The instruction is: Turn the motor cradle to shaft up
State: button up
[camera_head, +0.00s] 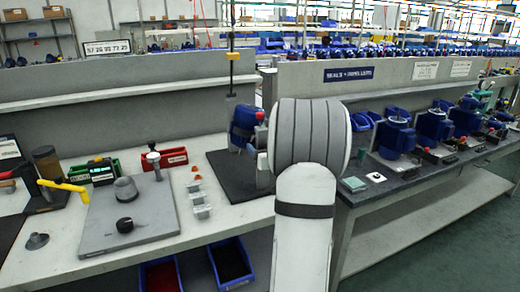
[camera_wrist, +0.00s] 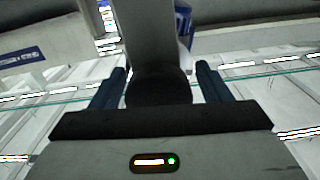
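The blue motor (camera_head: 243,122) sits in its holder on a black mat (camera_head: 228,178) on the left bench, partly hidden by my arm. A red knob (camera_head: 260,116) shows beside it. I cannot tell how the shaft points. In the wrist view the two fingers of my gripper (camera_wrist: 160,78) are spread wide apart. A dark rounded piece (camera_wrist: 158,90) below a grey upright part (camera_wrist: 145,35) shows between them, with narrow gaps at its sides. I cannot tell whether it touches the fingers. A bit of blue (camera_wrist: 183,22) shows behind. My gripper is hidden in the head view.
A grey plate with a black knob (camera_head: 125,224), a yellow-handled tool (camera_head: 62,190), small white cups (camera_head: 200,198) and a red bin (camera_head: 167,158) are on the left bench. The right bench (camera_head: 405,180) holds several blue motors. A post (camera_head: 231,60) rises behind the motor.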

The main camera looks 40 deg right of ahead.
jog(key=shift+s, duration=0.1)
jog(key=v, duration=0.7)
jog(key=shift+s, duration=0.35)
jog(key=shift+a, duration=0.1)
